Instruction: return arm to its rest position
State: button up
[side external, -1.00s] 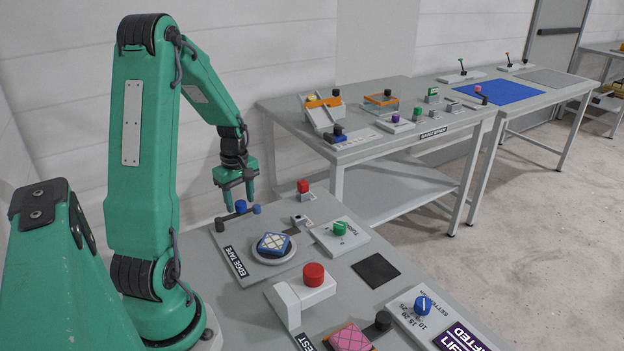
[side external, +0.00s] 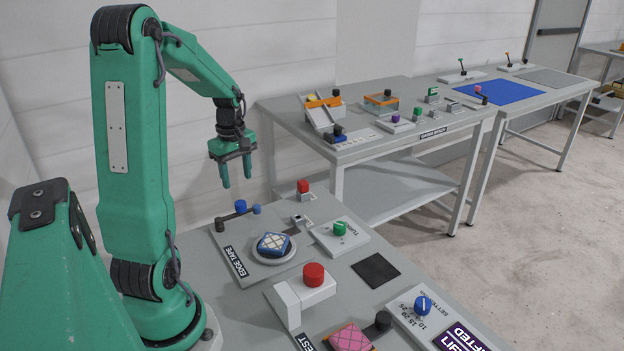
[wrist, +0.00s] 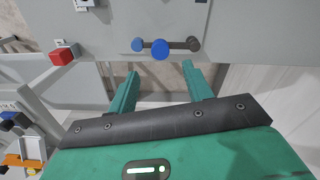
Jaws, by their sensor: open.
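My gripper (side external: 237,170) is open and empty. In the side external view it hangs with its fingers down, above and behind the blue-knobbed lever (side external: 240,208) at the far left end of the near bench (side external: 222,275). In the wrist view the two green fingers of my gripper (wrist: 160,84) stand apart with nothing between them. The lever's blue knob (wrist: 160,50) shows beyond the fingertips there, clear of them.
The near bench holds a blue patterned pad (side external: 273,245) on a round plate, red buttons (side external: 313,274), a green dial (side external: 340,229) and a pink pad (side external: 350,338). A second bench (side external: 400,150) with small fixtures stands behind. The air around my gripper is clear.

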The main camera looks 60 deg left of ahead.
jog(key=w+d+r+m+t+y, duration=0.1)
jog(key=d+r+m, duration=0.35)
jog(key=d, duration=0.35)
jog(key=w+d+r+m+t, duration=0.2)
jog(key=d+r+m, duration=0.2)
jog(key=d+m, duration=0.3)
jog(key=s+d+r+m+t, duration=0.1)
jog(key=s+d+m, duration=0.2)
jog(key=d, duration=0.3)
jog(key=s+d+r+m+t+h, duration=0.1)
jog(key=s+d+m, duration=0.2)
jog(key=d+m, duration=0.3)
jog(key=shift+d+r+t, duration=0.3)
jog(key=shift+d+r, duration=0.1)
jog(key=shift+d, duration=0.4)
